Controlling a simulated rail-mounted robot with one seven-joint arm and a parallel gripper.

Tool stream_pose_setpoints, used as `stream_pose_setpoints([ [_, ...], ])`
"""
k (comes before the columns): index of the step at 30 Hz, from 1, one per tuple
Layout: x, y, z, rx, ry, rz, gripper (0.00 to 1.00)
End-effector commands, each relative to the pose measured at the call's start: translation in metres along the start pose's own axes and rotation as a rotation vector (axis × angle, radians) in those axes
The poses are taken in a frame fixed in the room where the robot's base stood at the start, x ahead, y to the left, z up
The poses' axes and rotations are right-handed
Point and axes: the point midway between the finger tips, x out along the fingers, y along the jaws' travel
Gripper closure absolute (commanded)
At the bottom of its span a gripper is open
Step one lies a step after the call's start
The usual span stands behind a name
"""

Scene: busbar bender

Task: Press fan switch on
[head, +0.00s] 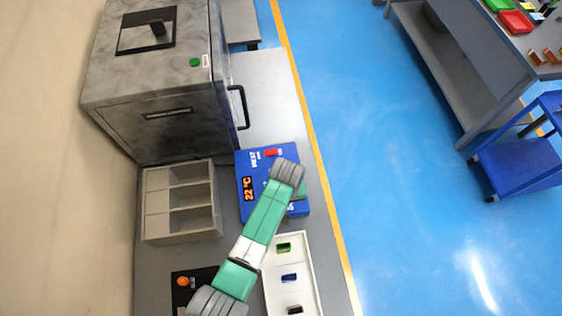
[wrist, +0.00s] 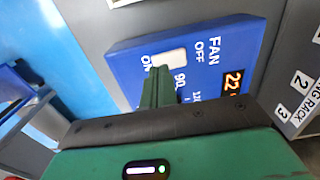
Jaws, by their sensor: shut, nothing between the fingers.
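The fan switch (wrist: 168,59) is a pale rocker on a blue control box (wrist: 125,60), with FAN, OFF and ON lettering beside it in the wrist view. My gripper (wrist: 159,72) is shut and empty; its green fingertips are at the switch's edge nearest the ON lettering. Whether they touch it I cannot tell. In the head view my arm covers much of the blue control box (head: 248,212) and hides the fan switch. Only a green bit of my gripper (head: 301,190) shows past the arm.
A red switch (head: 271,153) marked HEAT and a 22 °C display (head: 248,189) are on the same box. A grey oven-like cabinet (head: 150,125) stands behind, a divided tray (head: 180,232) to the left, and a white tray (head: 306,262) with small parts in front.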

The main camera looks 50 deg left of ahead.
Motion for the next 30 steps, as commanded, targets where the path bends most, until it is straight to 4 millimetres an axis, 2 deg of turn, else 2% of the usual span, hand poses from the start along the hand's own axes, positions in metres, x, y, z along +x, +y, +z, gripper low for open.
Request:
stream_pose_setpoints([
  [30,0.015,0.0,0.0,0.0,0.001,0.0,1.0],
])
